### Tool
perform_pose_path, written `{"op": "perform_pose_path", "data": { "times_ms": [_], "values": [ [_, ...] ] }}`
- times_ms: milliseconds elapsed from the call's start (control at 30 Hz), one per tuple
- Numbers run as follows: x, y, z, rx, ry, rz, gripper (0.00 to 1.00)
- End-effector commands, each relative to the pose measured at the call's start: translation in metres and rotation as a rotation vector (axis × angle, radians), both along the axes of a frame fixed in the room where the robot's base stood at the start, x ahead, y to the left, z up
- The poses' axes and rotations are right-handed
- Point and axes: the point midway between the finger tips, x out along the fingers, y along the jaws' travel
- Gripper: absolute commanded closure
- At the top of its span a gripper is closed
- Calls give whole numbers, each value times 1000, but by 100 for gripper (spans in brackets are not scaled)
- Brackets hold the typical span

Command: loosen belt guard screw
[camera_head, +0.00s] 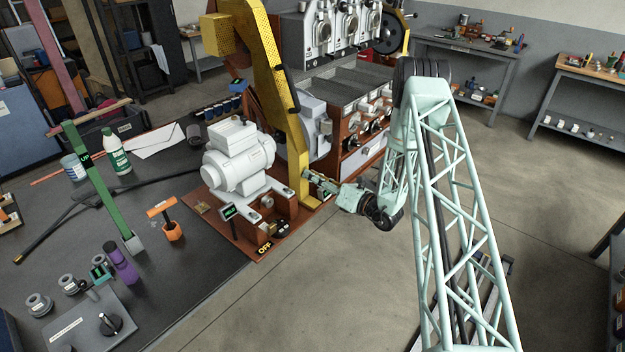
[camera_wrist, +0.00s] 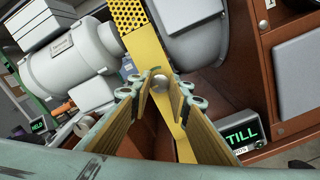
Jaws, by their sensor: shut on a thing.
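The yellow belt guard (camera_head: 277,75) arches down between the white motor and the roaster, and its lower strip runs to the red base. In the wrist view the guard (camera_wrist: 136,42) comes down from the top, perforated at its upper part. The round grey screw head (camera_wrist: 159,82) sits on the guard's lower strip, between my fingertips. My gripper (camera_wrist: 160,84) is shut on the screw, one finger on each side of it. In the head view my gripper (camera_head: 310,178) reaches the foot of the guard from the right; the screw cannot be made out there.
The white motor (camera_head: 238,158) stands left of the guard. An "OFF" label (camera_head: 264,248) marks the base's front corner.

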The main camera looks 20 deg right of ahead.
Motion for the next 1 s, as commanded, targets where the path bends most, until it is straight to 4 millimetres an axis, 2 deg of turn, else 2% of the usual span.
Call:
{"op": "perform_pose_path", "data": {
  "times_ms": [1000],
  "values": [
    [0,1,-1,-712,-384,-1,93]
  ]
}}
